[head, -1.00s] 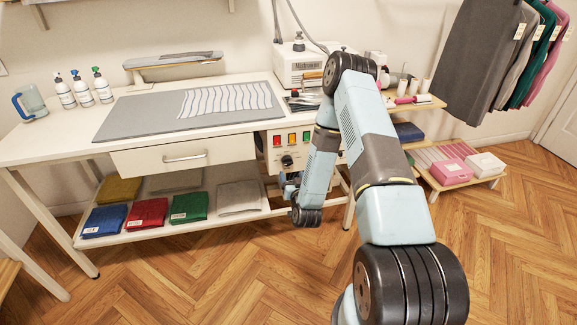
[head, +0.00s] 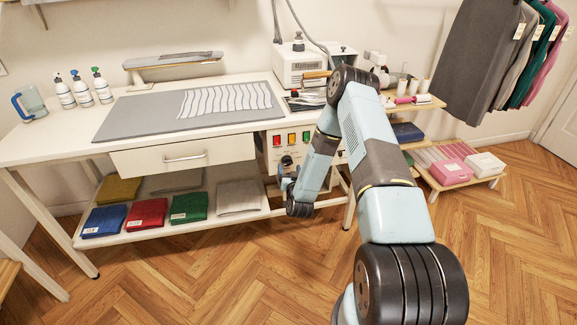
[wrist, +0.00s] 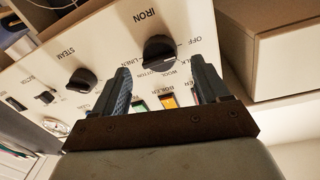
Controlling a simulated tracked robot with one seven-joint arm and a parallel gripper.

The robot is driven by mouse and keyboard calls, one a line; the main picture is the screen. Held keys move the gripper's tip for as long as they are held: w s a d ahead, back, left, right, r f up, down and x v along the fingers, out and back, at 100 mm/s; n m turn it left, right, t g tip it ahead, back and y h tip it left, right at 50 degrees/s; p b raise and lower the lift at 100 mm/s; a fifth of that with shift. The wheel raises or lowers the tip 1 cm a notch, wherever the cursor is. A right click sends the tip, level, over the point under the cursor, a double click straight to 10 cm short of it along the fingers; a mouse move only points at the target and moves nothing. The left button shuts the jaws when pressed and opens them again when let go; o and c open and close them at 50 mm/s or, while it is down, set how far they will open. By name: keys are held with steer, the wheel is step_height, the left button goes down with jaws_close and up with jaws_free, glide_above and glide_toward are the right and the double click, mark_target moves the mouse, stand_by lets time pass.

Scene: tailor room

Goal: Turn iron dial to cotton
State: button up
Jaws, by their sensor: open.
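The black iron dial (wrist: 160,52) sits on the white panel below the word IRON in the wrist view. Around it I read OFF, WOOL and LINEN; other labels are partly hidden by my fingers. I cannot tell which label the dial points at. My gripper (wrist: 159,66) is open, with one finger on each side of the dial and a visible gap to it. In the head view my gripper (head: 287,178) is at the panel front (head: 297,139), just below the buttons, and largely covers the dial.
A similar black steam dial (wrist: 82,80) is left of my left finger. Green, yellow and red buttons (head: 291,138) sit close to the dial. A drawer (head: 183,157) is beside the panel, and folded cloths (head: 146,213) lie on the shelf below.

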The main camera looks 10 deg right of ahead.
mark_target(288, 164)
steer(key=shift+w+d, duration=0.15)
steer(key=shift+w, duration=1.8)
steer(key=c, duration=1)
